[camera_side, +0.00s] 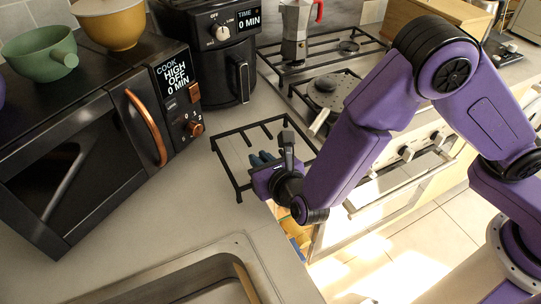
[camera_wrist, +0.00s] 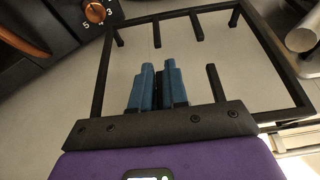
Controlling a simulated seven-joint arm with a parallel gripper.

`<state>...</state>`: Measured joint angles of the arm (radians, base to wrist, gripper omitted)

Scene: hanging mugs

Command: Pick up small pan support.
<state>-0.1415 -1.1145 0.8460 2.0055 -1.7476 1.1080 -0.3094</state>
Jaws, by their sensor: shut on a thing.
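The small pan support (camera_side: 224,168) is a black open metal frame with short prongs pointing inward. It shows at the counter's front edge in the side view, and fills much of the wrist view (camera_wrist: 273,50). My gripper (camera_side: 261,158) reaches over its near side. In the wrist view, its two blue fingers (camera_wrist: 158,68) are close together with a dark bar of the support between them, shut on it. The near part of the support is hidden behind my gripper's body. I cannot tell whether the support touches the counter.
A black microwave (camera_side: 90,150) stands at left with a green pan (camera_side: 38,55) and a yellow pot (camera_side: 115,28) on top. A black air fryer (camera_side: 210,55) is behind. The stove (camera_side: 355,75) holds a moka pot (camera_side: 295,30). A sink (camera_side: 190,280) lies in front; bare counter lies between.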

